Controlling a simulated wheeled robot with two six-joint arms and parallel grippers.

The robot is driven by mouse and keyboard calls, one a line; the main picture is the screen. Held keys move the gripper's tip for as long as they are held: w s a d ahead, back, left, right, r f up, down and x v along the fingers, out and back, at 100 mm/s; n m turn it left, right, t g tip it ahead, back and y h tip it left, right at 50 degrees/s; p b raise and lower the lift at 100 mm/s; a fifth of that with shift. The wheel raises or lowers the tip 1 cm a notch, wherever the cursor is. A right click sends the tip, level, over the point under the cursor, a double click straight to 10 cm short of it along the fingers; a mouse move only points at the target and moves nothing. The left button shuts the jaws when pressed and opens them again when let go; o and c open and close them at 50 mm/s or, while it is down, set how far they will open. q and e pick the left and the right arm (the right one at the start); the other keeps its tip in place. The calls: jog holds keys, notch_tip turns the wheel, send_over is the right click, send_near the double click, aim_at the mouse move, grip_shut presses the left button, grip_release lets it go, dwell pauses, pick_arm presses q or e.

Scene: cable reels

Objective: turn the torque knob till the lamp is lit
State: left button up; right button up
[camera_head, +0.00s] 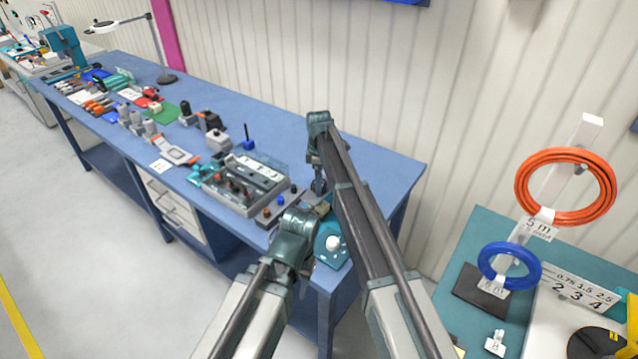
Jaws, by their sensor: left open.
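A teal unit (331,258) with a round white knob (333,243) stands near the right front corner of the blue bench. It seems to be the torque knob. I cannot make out a lit lamp on it. My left gripper (322,208) is just behind the knob, partly hidden by its own wrist; it is open and looks apart from the knob. My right gripper (318,186) points down over the bench beyond the left one. It is small and dark, and its jaws are unclear.
A grey tray of parts (243,186) lies left of my grippers. Small tools and blocks fill the blue bench (290,135) further left. The bench's back right is clear.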

jog(key=c, duration=1.4)
jog(key=shift+m, duration=0.3)
jog(key=m, duration=0.5)
jog(key=shift+m, duration=0.3)
jog(key=m, duration=0.5)
jog(key=shift+m, duration=0.4)
jog(key=o, duration=1.4)
